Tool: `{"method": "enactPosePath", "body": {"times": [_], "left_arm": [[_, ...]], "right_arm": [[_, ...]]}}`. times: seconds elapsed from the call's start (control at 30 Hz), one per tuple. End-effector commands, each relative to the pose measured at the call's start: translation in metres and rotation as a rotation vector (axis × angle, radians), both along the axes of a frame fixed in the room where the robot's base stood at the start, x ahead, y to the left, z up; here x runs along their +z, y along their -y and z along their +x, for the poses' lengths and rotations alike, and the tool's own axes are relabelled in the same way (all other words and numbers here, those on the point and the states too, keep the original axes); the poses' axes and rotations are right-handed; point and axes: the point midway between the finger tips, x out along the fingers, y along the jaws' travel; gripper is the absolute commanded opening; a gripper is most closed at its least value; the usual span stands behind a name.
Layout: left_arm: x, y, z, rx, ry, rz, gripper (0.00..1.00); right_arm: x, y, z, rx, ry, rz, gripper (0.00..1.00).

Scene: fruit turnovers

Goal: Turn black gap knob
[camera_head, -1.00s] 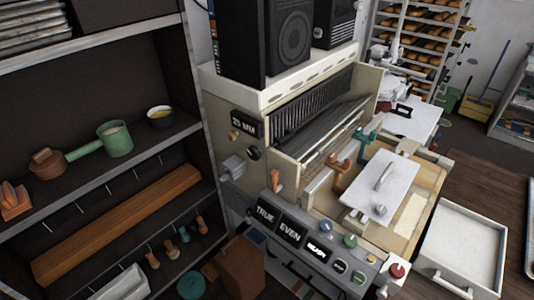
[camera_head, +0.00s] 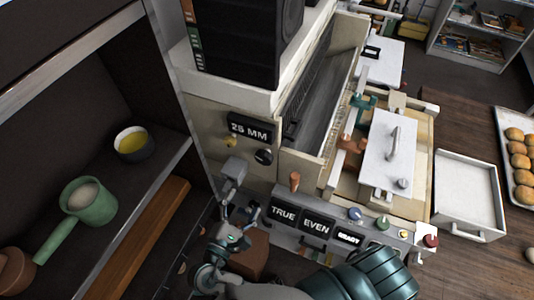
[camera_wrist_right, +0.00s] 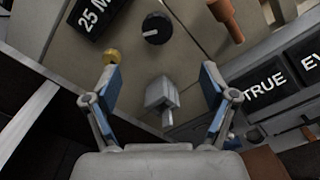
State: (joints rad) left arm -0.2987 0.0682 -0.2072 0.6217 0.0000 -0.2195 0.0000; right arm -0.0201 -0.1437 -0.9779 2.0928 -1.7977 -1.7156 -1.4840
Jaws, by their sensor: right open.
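The black gap knob (camera_head: 263,157) is a small round dial with a white mark, on the beige machine's side just below the "25 MM" display (camera_head: 249,128). In the right wrist view the knob (camera_wrist_right: 156,28) sits upper middle, beyond the fingertips and apart from them. My right gripper (camera_head: 240,200) is below the knob in the head view. It is open and empty, with its two fingers (camera_wrist_right: 160,75) spread on either side of a grey block (camera_wrist_right: 160,93) on the panel. My left gripper is not in view.
A brass knob (camera_wrist_right: 110,57) sits close to the left fingertip in the wrist view. An orange-brown handle (camera_head: 295,181) and a panel with TRUE and EVEN displays (camera_head: 300,222) are to the right. A dark shelf (camera_head: 140,175) with a green pot (camera_head: 88,205) stands left.

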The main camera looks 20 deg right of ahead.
Motion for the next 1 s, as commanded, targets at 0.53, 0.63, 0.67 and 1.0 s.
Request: {"method": "enactPosePath", "body": {"times": [0.53,0.63,0.67,1.0], "left_arm": [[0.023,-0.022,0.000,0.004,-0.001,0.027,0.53],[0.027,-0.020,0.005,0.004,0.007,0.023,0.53],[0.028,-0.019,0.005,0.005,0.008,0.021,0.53],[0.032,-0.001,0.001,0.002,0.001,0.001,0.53]], "right_arm": [[0.002,0.091,0.077,-0.006,0.000,-0.002,0.84],[0.001,0.105,0.091,-0.005,0.000,-0.001,0.84],[0.001,0.109,0.095,-0.006,0.000,-0.002,0.84],[-0.001,0.125,0.116,-0.004,-0.003,-0.003,0.84]]}}
